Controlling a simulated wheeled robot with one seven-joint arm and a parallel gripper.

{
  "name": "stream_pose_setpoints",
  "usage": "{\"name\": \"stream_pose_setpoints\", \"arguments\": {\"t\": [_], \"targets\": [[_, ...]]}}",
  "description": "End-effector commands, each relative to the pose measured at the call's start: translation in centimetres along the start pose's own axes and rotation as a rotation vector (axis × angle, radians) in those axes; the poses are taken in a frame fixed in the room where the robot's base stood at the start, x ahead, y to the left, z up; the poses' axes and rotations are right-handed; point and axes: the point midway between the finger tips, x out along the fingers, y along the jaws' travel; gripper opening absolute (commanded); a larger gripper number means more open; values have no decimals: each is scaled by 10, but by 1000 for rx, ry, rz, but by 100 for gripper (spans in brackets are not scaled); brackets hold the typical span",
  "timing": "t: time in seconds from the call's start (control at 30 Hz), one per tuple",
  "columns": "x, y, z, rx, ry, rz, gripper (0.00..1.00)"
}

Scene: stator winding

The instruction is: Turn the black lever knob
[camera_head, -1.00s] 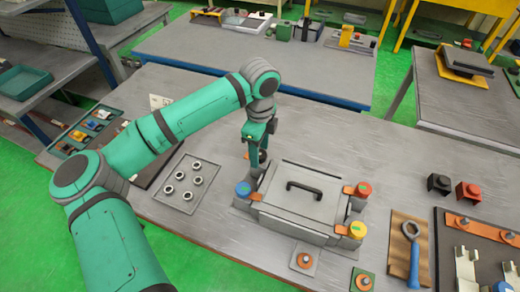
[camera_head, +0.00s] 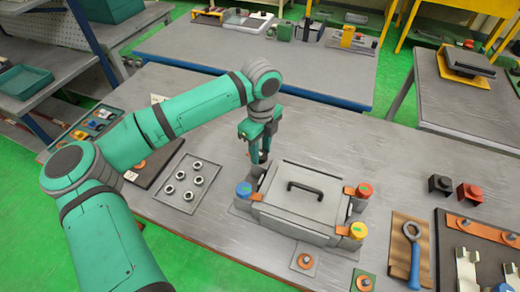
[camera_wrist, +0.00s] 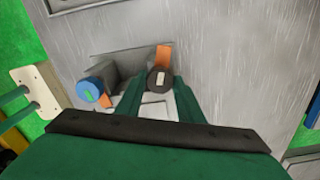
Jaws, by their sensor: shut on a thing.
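The black lever knob (camera_wrist: 158,80) shows in the wrist view as a round dark knob with a pale mark on top, with an orange lever (camera_wrist: 163,56) beside it. My gripper (camera_wrist: 157,92) is shut on this knob, one green finger on each side. In the head view my gripper (camera_head: 259,160) points down at the back left corner of a grey lidded box (camera_head: 290,222), and its fingers mostly hide the knob. The lid has a black handle (camera_head: 305,189).
Other corner knobs stand close by: blue (camera_head: 244,189), red (camera_head: 364,190) and yellow (camera_head: 357,230). A tray of metal rings (camera_head: 188,183) lies left of the box. A blue-handled ring tool (camera_head: 414,250) lies at right. The table behind the box is clear.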

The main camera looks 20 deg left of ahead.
Motion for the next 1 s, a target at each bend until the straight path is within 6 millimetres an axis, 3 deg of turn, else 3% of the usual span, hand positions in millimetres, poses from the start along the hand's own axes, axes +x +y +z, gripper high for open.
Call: {"name": "stream_pose_setpoints", "arguments": {"t": [1.0], "targets": [[-2,0,-1,967,2,-4,12]]}}
